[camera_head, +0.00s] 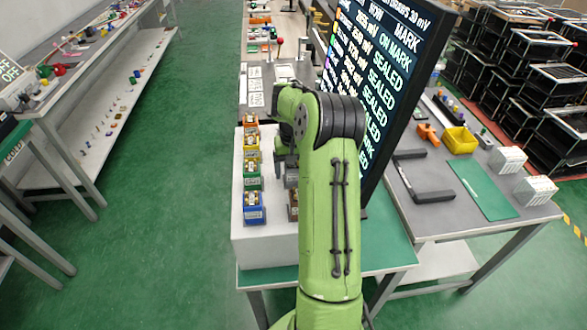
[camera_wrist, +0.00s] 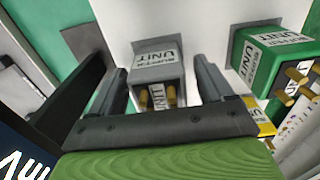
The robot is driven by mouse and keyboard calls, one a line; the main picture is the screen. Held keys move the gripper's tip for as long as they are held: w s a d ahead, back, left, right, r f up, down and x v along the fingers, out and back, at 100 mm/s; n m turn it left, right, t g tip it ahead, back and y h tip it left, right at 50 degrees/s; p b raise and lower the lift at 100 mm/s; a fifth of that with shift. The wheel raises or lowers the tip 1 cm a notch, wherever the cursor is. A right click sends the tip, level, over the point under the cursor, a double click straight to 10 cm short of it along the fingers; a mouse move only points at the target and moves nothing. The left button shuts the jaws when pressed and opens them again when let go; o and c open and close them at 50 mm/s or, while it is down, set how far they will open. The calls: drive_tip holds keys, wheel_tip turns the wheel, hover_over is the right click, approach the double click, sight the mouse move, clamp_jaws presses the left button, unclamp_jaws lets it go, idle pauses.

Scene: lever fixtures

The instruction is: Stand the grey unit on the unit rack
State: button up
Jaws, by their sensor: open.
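The grey unit (camera_wrist: 158,65) is a small block with a printed label and brass-coloured pins, on the white surface in the wrist view. My gripper (camera_wrist: 160,75) is open. Its fingers lie on either side of the grey unit with visible gaps, and they do not grip it. In the head view the grey unit (camera_head: 291,177) shows only partly beside my green arm, which hides most of my gripper. I cannot tell for certain which fixture is the unit rack.
A green unit (camera_wrist: 270,58) stands close to the right finger. Orange, yellow, green and blue units (camera_head: 254,207) line the left side of the white block (camera_head: 265,247). A large dark display (camera_head: 372,75) stands close to the right of my arm.

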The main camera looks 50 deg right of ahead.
wheel_tip(320, 180, up, 12)
drive_tip(key=p, duration=0.3)
drive_tip(key=s+a+r+n+t+h, duration=0.1)
drive_tip(key=s+a+r+n, duration=0.1)
drive_tip(key=a+r, duration=0.5)
drive_tip(key=s+a+r+n+t+h, duration=0.1)
drive_tip(key=s+a+r+n, duration=0.15)
drive_tip(key=a, duration=0.75)
drive_tip(key=s+a+f+n+t+y, duration=0.2)
drive_tip(key=s+a+n+t, duration=0.1)
drive_tip(key=s+a, duration=1.1)
drive_tip(key=shift+t, duration=0.3)
drive_tip(key=shift+n, duration=0.25)
